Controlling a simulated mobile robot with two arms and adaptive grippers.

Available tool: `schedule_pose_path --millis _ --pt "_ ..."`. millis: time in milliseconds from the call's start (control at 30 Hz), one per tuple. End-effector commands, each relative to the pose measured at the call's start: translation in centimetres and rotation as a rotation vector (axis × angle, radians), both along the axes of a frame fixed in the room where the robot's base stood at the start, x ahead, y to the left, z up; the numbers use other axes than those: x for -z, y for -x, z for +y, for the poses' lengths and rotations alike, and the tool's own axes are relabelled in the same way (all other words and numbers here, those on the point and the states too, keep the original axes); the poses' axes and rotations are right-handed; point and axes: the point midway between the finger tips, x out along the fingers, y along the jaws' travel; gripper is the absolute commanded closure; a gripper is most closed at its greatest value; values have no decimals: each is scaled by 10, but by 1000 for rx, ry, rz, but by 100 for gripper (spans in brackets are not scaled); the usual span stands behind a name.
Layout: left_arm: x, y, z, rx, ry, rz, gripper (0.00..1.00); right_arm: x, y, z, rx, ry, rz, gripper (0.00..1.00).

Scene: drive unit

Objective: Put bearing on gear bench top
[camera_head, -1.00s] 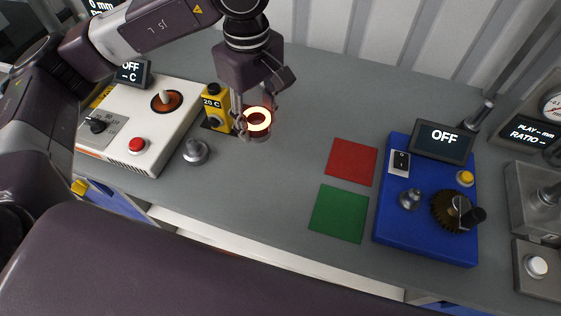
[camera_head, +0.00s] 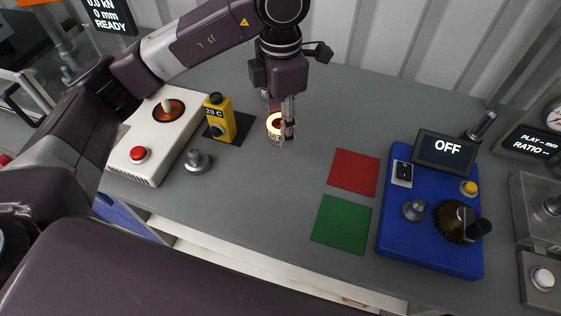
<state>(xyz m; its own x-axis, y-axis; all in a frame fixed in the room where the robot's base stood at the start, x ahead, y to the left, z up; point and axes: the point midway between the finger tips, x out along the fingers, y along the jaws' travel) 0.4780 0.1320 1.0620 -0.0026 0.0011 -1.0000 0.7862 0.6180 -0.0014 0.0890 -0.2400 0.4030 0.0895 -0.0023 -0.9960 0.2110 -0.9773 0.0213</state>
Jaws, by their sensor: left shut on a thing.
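The bearing (camera_head: 273,124) is a small ring with a bright orange-yellow glow on its face. My left gripper (camera_head: 284,132) is shut on it, and its fingers hide the ring's right side. It is over the grey worktop, left of the red and green squares; I cannot tell how high. The gear bench (camera_head: 428,250) is a blue unit at the right with an "OFF" screen (camera_head: 444,147). On its top are a short grey post (camera_head: 414,210) and a dark brown gear (camera_head: 452,222) with a black handle. My right gripper is not in view.
A red square (camera_head: 354,172) and a green square (camera_head: 341,223) lie flat between gripper and gear bench. A yellow "20 C" device (camera_head: 221,118), a grey knobbed piece (camera_head: 197,161) and a white box with a red button (camera_head: 138,155) stand left. Gauge units stand far right.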

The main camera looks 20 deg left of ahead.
Motion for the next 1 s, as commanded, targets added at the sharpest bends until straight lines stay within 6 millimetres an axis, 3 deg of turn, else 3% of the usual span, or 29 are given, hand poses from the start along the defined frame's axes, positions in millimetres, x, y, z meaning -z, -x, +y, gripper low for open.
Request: schedule_pose_path --millis 200,333,633,833,1000 --pt "56 2 0 2 0 4 93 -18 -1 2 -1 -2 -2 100" --pt "81 0 0 1 1 1 93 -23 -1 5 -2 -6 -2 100" --pt "107 0 0 1 1 -1 93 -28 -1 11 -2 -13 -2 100" --pt "135 0 0 1 1 0 93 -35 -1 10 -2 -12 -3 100" --pt "139 -1 0 2 2 -4 93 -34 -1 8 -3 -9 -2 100"
